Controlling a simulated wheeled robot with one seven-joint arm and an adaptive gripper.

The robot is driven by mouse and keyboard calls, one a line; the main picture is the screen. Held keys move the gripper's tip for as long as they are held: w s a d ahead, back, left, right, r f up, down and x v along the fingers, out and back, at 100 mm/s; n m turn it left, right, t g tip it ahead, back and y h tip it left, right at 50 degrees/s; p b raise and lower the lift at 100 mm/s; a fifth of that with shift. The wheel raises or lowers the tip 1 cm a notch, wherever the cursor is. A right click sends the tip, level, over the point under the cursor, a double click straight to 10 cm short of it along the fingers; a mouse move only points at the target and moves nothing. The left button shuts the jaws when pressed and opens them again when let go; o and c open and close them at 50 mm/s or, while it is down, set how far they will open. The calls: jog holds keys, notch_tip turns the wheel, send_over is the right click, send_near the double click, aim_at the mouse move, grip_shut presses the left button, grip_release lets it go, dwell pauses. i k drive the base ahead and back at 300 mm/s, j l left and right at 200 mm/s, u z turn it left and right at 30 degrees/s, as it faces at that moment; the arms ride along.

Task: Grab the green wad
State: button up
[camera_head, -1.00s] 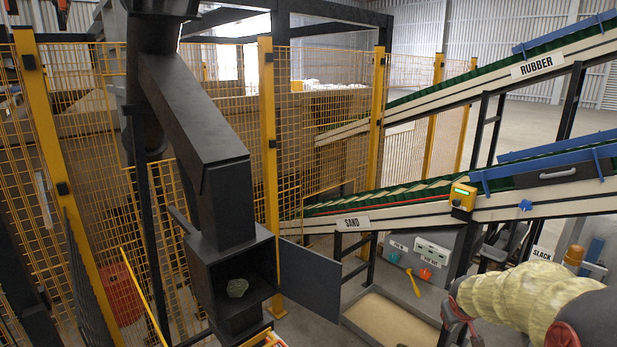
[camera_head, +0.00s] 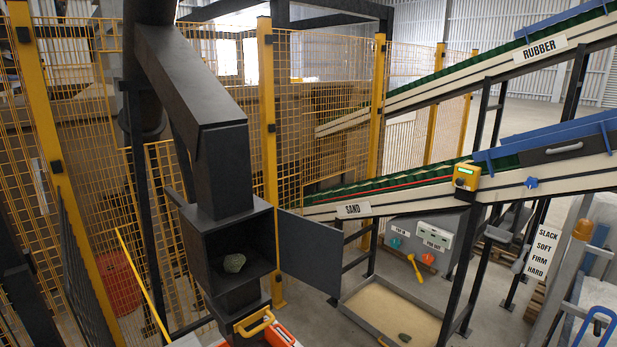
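The green wad (camera_head: 234,263) is a small, lumpy grey-green clump. It rests inside the dark open box (camera_head: 201,262) at the bottom of the black chute, at the left of the head view. The box's door (camera_head: 309,252) stands swung open to the right. My gripper is not in view, so I cannot tell its state or where it is relative to the wad.
Yellow mesh fencing (camera_head: 269,150) stands behind the chute. The SAND conveyor (camera_head: 400,198) and RUBBER conveyor (camera_head: 470,77) slope up to the right. A sand tray (camera_head: 385,305) with a small dark lump (camera_head: 404,337) lies on the floor. A yellow handle (camera_head: 254,323) is below the box.

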aim_at(233, 264)
jog(key=u, duration=0.95)
jog(key=i+l+u, duration=0.2)
jog(key=l+u, duration=0.25)
jog(key=i+l+u, duration=0.1)
jog(key=l+u, duration=1.25)
jog(key=k+l, duration=0.1)
jog(key=l, duration=0.4)
jog(key=k+l, duration=0.1)
jog(key=l, duration=0.35)
jog(key=k+l+u, duration=0.1)
jog(key=l, duration=0.4)
jog(key=k+l, duration=0.1)
jog(key=l, duration=0.35)
